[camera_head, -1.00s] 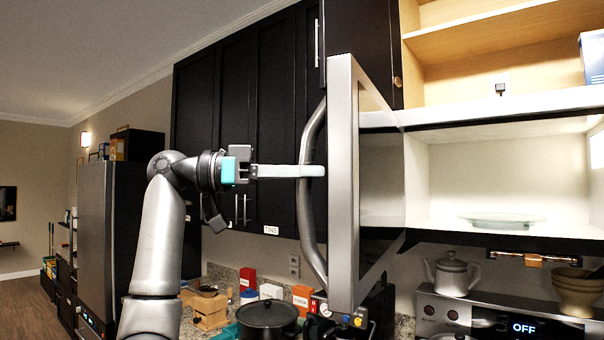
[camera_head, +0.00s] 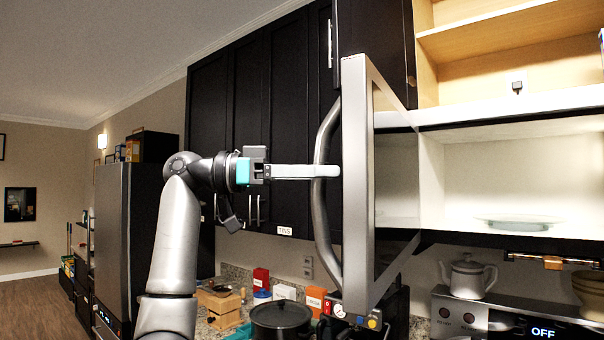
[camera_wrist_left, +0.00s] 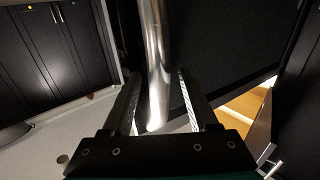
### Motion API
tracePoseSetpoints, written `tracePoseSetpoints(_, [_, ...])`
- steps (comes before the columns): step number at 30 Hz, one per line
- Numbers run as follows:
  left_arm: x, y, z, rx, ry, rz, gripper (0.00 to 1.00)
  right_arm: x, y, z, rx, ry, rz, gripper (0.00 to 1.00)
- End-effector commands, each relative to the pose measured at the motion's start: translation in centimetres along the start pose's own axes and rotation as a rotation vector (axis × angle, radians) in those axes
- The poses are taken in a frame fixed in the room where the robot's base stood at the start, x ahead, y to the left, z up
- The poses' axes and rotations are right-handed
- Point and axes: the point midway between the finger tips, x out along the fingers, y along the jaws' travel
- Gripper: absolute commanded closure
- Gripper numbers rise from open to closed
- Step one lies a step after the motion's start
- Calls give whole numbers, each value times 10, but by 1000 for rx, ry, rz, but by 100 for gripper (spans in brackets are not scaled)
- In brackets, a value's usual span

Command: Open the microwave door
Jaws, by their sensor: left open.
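The microwave door (camera_head: 356,200) stands wide open, swung out to the left of the microwave's bright, white cavity (camera_head: 475,180). Its curved metal handle (camera_head: 321,225) faces my left arm. My left gripper (camera_head: 326,171) reaches across the middle of the handle. In the left wrist view the handle (camera_wrist_left: 155,60) runs between the two fingers of the open gripper (camera_wrist_left: 158,78), with visible gaps on both sides. A glass plate (camera_head: 515,223) lies inside the cavity. My right gripper is not in view.
Dark cabinets (camera_head: 262,130) stand behind the door and arm. Below are a black stockpot (camera_head: 280,320), several small boxes, and a kettle (camera_head: 468,275) on the stove at right. A tall fridge (camera_head: 135,220) stands at left, with open floor beyond.

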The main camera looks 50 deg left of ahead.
Motion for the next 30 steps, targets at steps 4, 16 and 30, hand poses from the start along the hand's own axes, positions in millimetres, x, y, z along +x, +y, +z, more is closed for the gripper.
tracePoseSetpoints(4, [-16, -1, 1, 0, 1, -4, 40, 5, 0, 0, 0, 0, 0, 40])
tracePoseSetpoints(16, [-108, 0, 0, -1, 3, -4, 40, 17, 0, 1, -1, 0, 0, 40])
tracePoseSetpoints(30, [-152, 0, 0, 1, 2, -1, 40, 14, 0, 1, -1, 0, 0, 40])
